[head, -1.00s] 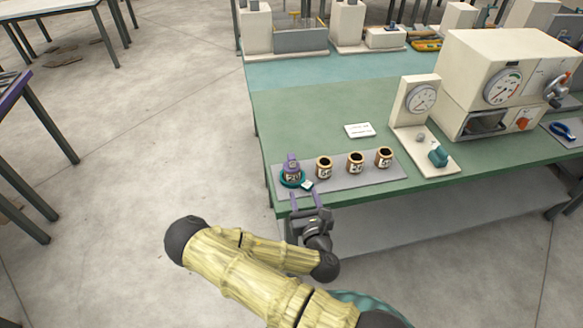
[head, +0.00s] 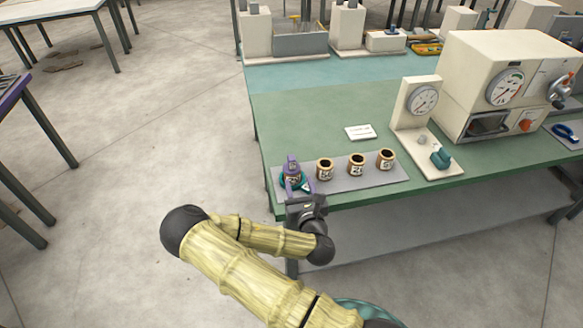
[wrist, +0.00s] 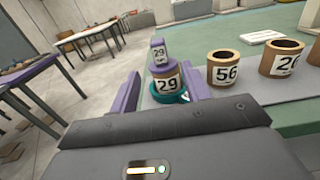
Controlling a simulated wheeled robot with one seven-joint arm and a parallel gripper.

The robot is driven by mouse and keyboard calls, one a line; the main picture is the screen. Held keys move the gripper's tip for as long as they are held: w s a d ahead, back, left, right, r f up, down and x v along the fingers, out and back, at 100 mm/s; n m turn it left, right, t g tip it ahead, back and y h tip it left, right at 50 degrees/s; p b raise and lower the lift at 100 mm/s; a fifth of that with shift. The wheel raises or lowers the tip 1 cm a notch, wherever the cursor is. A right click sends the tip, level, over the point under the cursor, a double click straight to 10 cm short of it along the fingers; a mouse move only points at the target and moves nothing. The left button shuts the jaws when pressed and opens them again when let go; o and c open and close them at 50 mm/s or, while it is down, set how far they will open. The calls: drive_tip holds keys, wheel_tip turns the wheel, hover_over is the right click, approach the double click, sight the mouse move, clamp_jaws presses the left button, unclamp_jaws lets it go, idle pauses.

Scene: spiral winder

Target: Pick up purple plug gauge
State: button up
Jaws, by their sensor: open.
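The purple plug gauge (head: 291,163) stands upright at the left end of the grey mat. In the wrist view the purple gauge (wrist: 158,52) bears the label 29 and sits in the top of a brown ring also labelled 29 (wrist: 166,83). A teal dish (wrist: 184,97) shows under the ring. My gripper (head: 297,188) is open at the front edge of the bench. In the wrist view its purple fingers (wrist: 160,92) stand left and right of the ring and gauge, with nothing visibly gripped. The fingers partly hide the dish.
Brown rings (head: 325,169) stand in a row to the right on the grey mat (head: 398,172); labels 56 and 26 show in the wrist view. A white card (head: 360,131) lies behind. A dial gauge stand (head: 411,115) and a cream machine (head: 500,80) stand at right.

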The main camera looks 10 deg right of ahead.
sight(293, 165)
drive_tip(key=w+p, duration=0.1)
drive_tip(key=w, duration=0.5)
drive_tip(key=shift+w+r+p, duration=0.1)
drive_tip(key=shift+w+p, duration=0.15)
drive_tip(key=shift+p, duration=0.05)
drive_tip(key=shift+w, duration=0.25)
drive_tip(key=shift+w+f+p, duration=0.15)
drive_tip(key=shift+w+p, duration=0.4)
drive_tip(key=shift+w, duration=0.75)
drive_tip(key=shift+w+f+p, duration=0.15)
drive_tip(key=shift+w+p, duration=0.35)
drive_tip(key=shift+w, duration=0.8)
drive_tip(key=shift+c, duration=0.5)
clamp_jaws()
